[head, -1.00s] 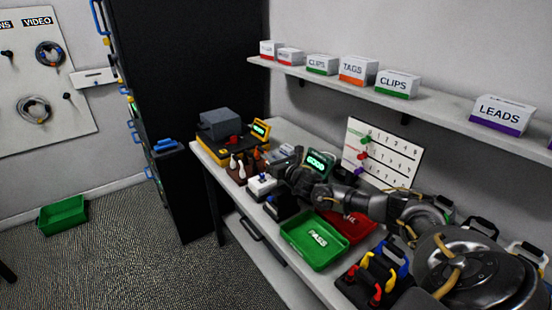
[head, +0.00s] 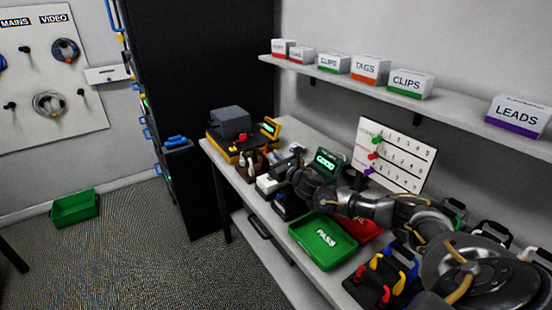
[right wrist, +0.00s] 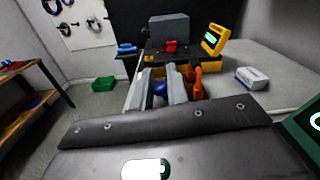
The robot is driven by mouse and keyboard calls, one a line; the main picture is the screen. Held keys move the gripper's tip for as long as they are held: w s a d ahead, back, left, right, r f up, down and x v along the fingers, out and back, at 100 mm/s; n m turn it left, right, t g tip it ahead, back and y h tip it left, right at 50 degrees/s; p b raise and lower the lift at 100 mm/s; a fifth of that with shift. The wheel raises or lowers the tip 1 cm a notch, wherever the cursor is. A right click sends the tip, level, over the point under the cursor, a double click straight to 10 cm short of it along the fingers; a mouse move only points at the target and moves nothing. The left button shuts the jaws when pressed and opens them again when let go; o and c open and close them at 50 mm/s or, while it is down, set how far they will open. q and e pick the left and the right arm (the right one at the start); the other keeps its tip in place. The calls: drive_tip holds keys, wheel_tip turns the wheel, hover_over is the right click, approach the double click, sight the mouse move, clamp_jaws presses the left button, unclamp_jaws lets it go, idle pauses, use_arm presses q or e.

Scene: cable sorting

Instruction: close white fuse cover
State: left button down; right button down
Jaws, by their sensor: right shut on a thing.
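A small white fuse unit (head: 268,185) sits on the bench between the yellow tester and the green tray. My right gripper (head: 294,158) is over it, with its fingers at the unit's far side. In the right wrist view the two pale fingers of my right gripper (right wrist: 163,88) are close together with a blue part (right wrist: 160,89) between them. I take this as part of the white cover, but its edges and hinge are hidden, so its angle cannot be told. My left gripper is not in view.
A yellow-black tester (head: 235,130) stands behind. A GOOD display (head: 325,161) stands beside my right arm. A green PASS tray (head: 322,243) and red tray (head: 366,229) lie nearer. A shelf (head: 350,82) with labelled boxes runs above. A white box (right wrist: 252,78) shows in the right wrist view.

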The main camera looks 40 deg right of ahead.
drive_tip(key=shift+a+f, duration=0.1)
drive_tip(key=shift+f, duration=0.05)
drive_tip(key=c, duration=1.5)
unclamp_jaws()
drive_tip(key=s+b, duration=0.2)
drive_tip(key=s, duration=0.7)
drive_tip(key=shift+s, duration=0.4)
drive_tip(key=shift+s+b, duration=0.3)
drive_tip(key=shift+s, duration=0.2)
drive_tip(key=shift+a, duration=0.15)
